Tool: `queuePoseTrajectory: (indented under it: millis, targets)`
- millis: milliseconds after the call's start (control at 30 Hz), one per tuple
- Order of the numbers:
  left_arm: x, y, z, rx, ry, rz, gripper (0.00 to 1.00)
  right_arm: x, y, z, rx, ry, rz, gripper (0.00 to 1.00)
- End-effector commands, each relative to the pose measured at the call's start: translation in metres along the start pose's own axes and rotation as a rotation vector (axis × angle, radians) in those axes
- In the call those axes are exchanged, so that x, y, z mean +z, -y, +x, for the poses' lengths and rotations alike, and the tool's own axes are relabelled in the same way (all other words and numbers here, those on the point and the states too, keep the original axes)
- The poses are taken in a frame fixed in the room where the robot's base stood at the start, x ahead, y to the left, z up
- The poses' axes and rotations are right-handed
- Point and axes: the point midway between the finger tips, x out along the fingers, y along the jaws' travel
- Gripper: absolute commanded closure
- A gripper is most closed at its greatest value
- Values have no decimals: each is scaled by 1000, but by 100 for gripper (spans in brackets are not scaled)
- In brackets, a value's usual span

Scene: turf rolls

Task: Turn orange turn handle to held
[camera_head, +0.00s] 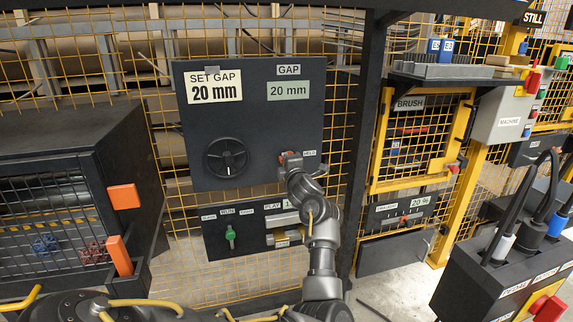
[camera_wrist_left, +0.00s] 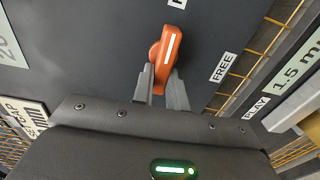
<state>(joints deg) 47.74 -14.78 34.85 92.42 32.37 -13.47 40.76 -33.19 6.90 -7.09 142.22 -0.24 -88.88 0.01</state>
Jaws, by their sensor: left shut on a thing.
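The orange turn handle (camera_wrist_left: 170,45) is on the dark panel, with a white line along it. In the left wrist view it stands almost upright, leaning slightly right, its tip toward a label cut off at the top edge. The FREE label (camera_wrist_left: 223,67) lies to its right. My left gripper (camera_wrist_left: 163,80) is shut on the handle's lower part, one finger on each side. In the head view my left gripper (camera_head: 291,165) covers most of the handle; a small label (camera_head: 309,153), likely HELD, shows to its right.
The panel (camera_head: 250,130) also bears a black dial (camera_head: 226,157), a SET GAP 20 mm card (camera_head: 214,87) and a GAP readout of 20 mm (camera_head: 288,90). Below is a second panel with a green handle (camera_head: 230,236). A dark post (camera_head: 366,130) stands right of my arm.

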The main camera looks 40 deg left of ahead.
Motion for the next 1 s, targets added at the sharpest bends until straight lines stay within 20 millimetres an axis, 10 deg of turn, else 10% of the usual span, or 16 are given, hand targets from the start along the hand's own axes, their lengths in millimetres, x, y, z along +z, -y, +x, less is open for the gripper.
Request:
queuePoseTrajectory:
  millis: [400, 433, 567, 1000]
  targets:
    - [0, 1, 0, -3, 0, -8, 100, -2, 1, 1, -1, -13, -3, 20]
    - [0, 1, 0, -3, 0, -8, 82, -2, 1, 1, -1, -13, -3, 20]
    - [0, 1, 0, -2, 0, -7, 64, -2, 1, 1, -1, -13, -3, 20]
    - [0, 0, 0, -1, 0, 0, 64, -4, 1, 0, -2, -15, -3, 20]
